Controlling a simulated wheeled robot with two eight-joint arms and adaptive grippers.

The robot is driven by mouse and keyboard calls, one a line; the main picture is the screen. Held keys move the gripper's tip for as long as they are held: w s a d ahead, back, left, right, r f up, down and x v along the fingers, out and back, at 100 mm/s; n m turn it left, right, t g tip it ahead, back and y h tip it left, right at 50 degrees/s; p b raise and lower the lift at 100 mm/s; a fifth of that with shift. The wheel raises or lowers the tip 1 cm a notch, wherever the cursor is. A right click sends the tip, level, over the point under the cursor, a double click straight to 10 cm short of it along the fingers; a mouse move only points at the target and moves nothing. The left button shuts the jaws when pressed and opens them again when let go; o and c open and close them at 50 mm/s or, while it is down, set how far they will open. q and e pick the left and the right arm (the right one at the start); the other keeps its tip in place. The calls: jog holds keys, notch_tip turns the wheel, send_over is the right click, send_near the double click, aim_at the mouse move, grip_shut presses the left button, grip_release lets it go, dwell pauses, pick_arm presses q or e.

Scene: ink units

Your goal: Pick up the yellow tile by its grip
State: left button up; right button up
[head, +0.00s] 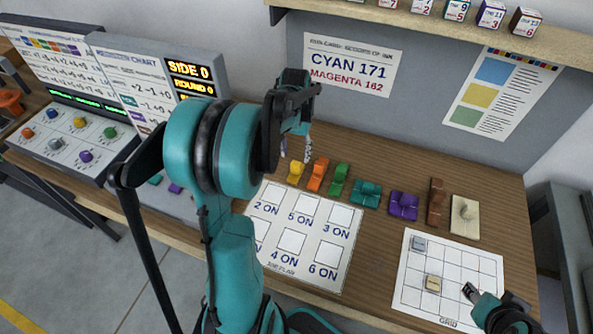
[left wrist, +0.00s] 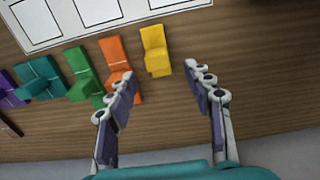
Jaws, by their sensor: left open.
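The yellow tile (head: 296,171) lies on the wooden table at the left end of a row of coloured tiles. It has a raised yellow grip and also shows in the left wrist view (left wrist: 156,51). My left gripper (head: 296,153) is open and empty, just behind the yellow tile in the head view. In the left wrist view its two fingers (left wrist: 168,88) are apart, with the yellow tile beyond the tips and between their lines. The orange tile lies close to one finger there. My right gripper (head: 474,293) is at the lower right near the grid; its jaw state is unclear.
Orange (head: 318,174), green (head: 338,181), teal (head: 366,194), purple (head: 404,206), brown (head: 436,203) and beige (head: 465,217) tiles continue the row rightward. A white slot sheet (head: 326,219) lies in front. A grid sheet (head: 481,262) holds a grey and a beige block.

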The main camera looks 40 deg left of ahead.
aim_at(296, 163)
pick_arm(q)
jog(key=f+b, duration=0.1)
jog(key=f, duration=0.3)
jog(key=f+b, duration=0.1)
jog(key=shift+s+d+f+b, duration=0.15)
jog(key=shift+d+f+b, duration=0.15)
jog(key=shift+f, duration=0.1)
jog(key=shift+c, duration=0.3)
jog(key=shift+r, duration=0.1)
grip_shut()
